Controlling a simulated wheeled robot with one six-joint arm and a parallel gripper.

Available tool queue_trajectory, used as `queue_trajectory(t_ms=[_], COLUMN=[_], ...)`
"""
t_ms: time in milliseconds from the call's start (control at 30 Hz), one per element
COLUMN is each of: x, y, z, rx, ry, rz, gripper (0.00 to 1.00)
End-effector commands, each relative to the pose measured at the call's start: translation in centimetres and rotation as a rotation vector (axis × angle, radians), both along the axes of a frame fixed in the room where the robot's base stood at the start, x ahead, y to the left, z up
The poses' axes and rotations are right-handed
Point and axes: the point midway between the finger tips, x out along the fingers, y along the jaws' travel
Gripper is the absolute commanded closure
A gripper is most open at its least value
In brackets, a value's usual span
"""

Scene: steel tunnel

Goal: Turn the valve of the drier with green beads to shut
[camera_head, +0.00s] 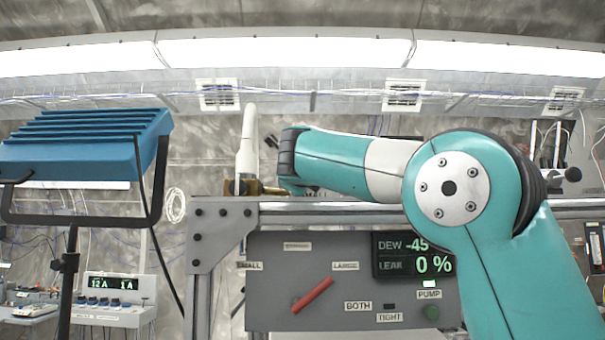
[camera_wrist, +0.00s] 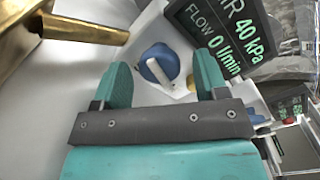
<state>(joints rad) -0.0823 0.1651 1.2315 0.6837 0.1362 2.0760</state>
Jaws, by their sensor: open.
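In the wrist view, my gripper (camera_wrist: 162,68) is open, with its two teal fingers apart. A round blue knob (camera_wrist: 149,71) with a white bar across it shows beyond and between the fingertips. I cannot tell whether the fingers touch it. The bar looks tilted in the picture. No drier with green beads can be made out in either view, so I cannot tell whether this knob is its valve. In the head view, my arm reaches left above the grey panel, and its fingers are not clearly visible.
A brass part (camera_wrist: 80,30) is close at the left of the wrist view, and a display (camera_wrist: 222,35) reads 40 kPa and flow 0 l/min. The grey panel (camera_head: 270,265) has a red lever (camera_head: 312,295) and a dew display (camera_head: 413,256). A blue lamp (camera_head: 85,145) stands left.

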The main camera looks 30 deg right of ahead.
Motion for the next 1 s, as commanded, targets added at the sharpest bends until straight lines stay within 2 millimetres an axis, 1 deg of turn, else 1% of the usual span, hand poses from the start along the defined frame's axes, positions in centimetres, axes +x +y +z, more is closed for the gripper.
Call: queue_trajectory(t_ms=[233,267,300,467,767,1000], x=[0.1,0.09,0.09,0.08,0.08,0.12], y=[-0.05,-0.05,-0.05,-0.04,-0.02,-0.01], z=[-0.03,-0.03,-0.03,-0.02,-0.19,-0.5], rx=[0.0,0.0,0.0,0.0,0.018,0.114], ry=[0.0,0.0,0.0,0.0,-0.014,-0.08], rz=[0.001,0.001,0.001,0.0,0.0,0.0], gripper=[0.33,0.36,0.45,0.82,0.83,0.83])
